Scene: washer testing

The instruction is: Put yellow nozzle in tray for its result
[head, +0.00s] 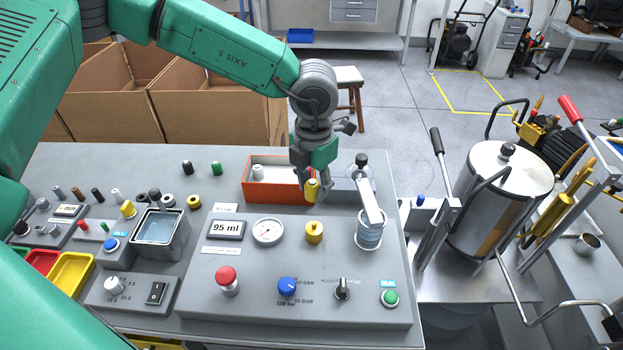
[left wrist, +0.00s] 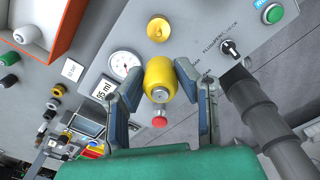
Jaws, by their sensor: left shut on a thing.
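My left gripper (head: 312,184) comes down from above over the back of the test panel. It is shut on the yellow nozzle (head: 311,191), which hangs upright between the fingers. In the left wrist view the nozzle (left wrist: 160,78) sits between the two finger pads (left wrist: 160,86). An orange-red tray (head: 272,195) with a white inside is just left of the gripper and holds a white nozzle (head: 258,172). A grey-blue tray (head: 340,192) is just right of the gripper, partly hidden by it. My right gripper is not in view.
The test panel carries a yellow fitting (head: 314,232), a gauge (head: 268,231), a display reading 95 ml (head: 227,229) and a clear cylinder with a lever (head: 370,232). Several small nozzles stand at the left. A large steel vessel (head: 500,190) stands at the right.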

